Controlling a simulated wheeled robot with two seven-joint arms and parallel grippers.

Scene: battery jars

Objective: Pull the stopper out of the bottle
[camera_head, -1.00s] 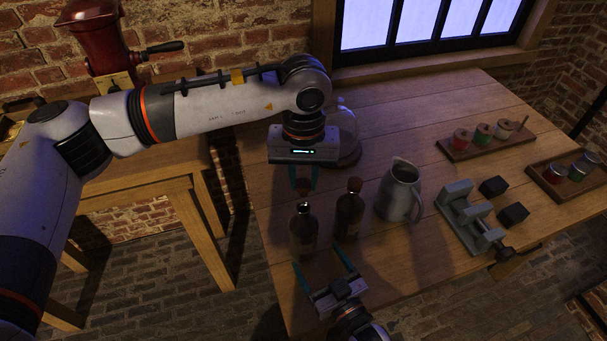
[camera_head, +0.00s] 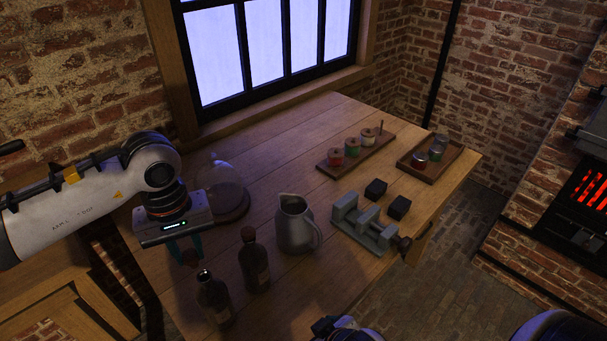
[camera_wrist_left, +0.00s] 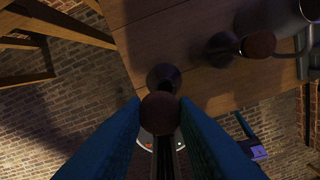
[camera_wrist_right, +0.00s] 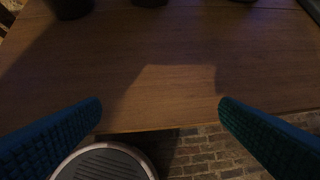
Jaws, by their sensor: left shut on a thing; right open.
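My left gripper (camera_head: 184,247) is shut on a dark reddish-brown round stopper (camera_head: 190,258). The stopper also shows between the fingertips in the left wrist view (camera_wrist_left: 160,113). In the head view the stopper is apart from the dark bottle (camera_head: 214,300), just above its mouth. The bottle stands upright near the table's front left edge, with its mouth uncovered. My right gripper (camera_wrist_right: 160,110) is open and empty near the table's front edge. Only a small part of it shows at the bottom of the head view.
A second dark bottle (camera_head: 255,265) with its stopper in stands close to the right. A grey jug (camera_head: 295,228), a glass dome (camera_head: 222,185), a grey clamp (camera_head: 362,226) and black blocks (camera_head: 376,189) are beyond. Trays of jars (camera_head: 356,150) (camera_head: 430,168) stand at the back right.

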